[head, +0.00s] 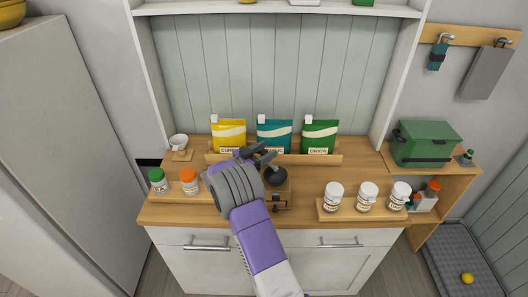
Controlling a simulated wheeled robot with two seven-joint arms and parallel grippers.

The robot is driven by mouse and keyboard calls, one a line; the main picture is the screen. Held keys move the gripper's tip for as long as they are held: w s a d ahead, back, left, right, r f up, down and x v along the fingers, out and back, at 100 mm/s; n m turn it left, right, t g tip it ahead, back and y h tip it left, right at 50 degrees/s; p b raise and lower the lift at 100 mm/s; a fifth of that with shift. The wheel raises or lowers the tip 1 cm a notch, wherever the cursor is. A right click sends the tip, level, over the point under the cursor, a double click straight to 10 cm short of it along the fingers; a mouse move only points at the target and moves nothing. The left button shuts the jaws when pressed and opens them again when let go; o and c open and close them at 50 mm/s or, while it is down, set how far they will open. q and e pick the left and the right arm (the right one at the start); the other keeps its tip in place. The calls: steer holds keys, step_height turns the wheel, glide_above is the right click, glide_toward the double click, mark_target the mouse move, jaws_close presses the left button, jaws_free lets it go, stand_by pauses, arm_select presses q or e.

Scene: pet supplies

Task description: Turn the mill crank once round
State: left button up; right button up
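The mill is a small wooden box (282,198) with a dark round top (277,178), standing on the wooden counter in the middle of the head view. My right gripper (262,155) is over the mill's upper left side, its dark fingers reaching toward the back. The grey wrist and purple forearm cover the mill's left part. I cannot make out the crank apart from the dark fingers, nor whether the fingers touch or hold it. My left gripper is not in view.
Yellow, teal and green pouches (319,136) stand in a wooden rack behind the mill. Two jars (189,182) stand left, three white jars (368,196) right on a tray. A white cup (178,142) is at the back left. A green box (425,143) sits on the right shelf.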

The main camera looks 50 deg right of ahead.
steer(key=shift+a, duration=0.1)
steer(key=w+a, duration=0.1)
steer(key=a, duration=0.6)
steer(key=shift+w+a, duration=0.15)
stand_by(0.5)
